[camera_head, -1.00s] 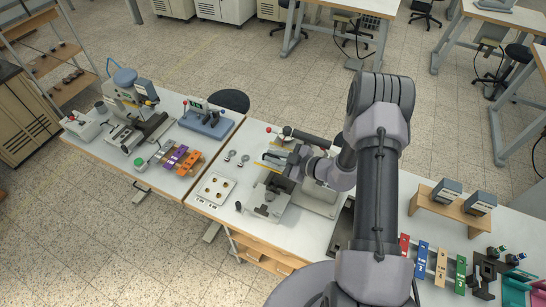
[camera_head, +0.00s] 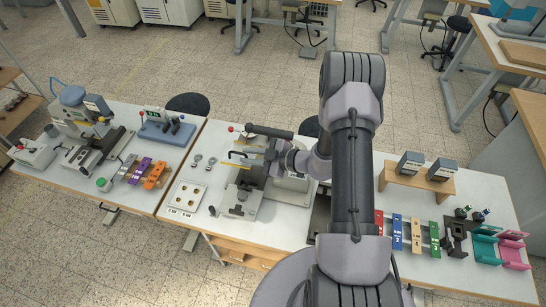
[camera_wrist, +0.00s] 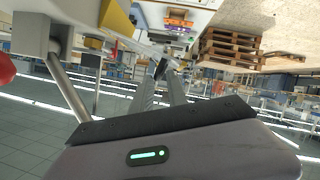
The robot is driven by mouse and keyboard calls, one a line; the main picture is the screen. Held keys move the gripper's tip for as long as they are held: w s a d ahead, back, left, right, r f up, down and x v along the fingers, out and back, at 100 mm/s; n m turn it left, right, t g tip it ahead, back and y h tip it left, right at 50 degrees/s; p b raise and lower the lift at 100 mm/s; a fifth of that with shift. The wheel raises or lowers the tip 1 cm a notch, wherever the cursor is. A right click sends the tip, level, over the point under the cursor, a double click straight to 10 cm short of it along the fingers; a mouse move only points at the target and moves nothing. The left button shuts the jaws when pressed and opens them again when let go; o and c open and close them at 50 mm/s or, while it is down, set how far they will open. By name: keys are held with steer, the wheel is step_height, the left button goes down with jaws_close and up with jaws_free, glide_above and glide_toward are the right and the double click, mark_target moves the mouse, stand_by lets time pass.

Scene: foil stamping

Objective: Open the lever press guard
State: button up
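The lever press (camera_head: 288,181) stands on the middle bench, with a dark arm across its top and a small red knob at the left end. Its guard seems to be the piece with the yellow bar (camera_head: 238,154) at its front left, partly hidden by my wrist. My gripper (camera_head: 262,154) is just right of this bar, in front of the press. In the wrist view, the two grey fingers (camera_wrist: 161,84) look apart with nothing clearly between them. A yellow part (camera_wrist: 116,17) and a metal rod with a red knob (camera_wrist: 5,69) are close by at upper left. Contact with the guard cannot be told.
Coloured blocks (camera_head: 140,172) and another press (camera_head: 85,120) stand on the left bench. At right are a wooden stand (camera_head: 417,178) and a row of coloured plates (camera_head: 415,234).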

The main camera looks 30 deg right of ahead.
steer(key=v, duration=1.3)
steer(key=shift+s+d, duration=0.2)
steer(key=shift+s, duration=0.05)
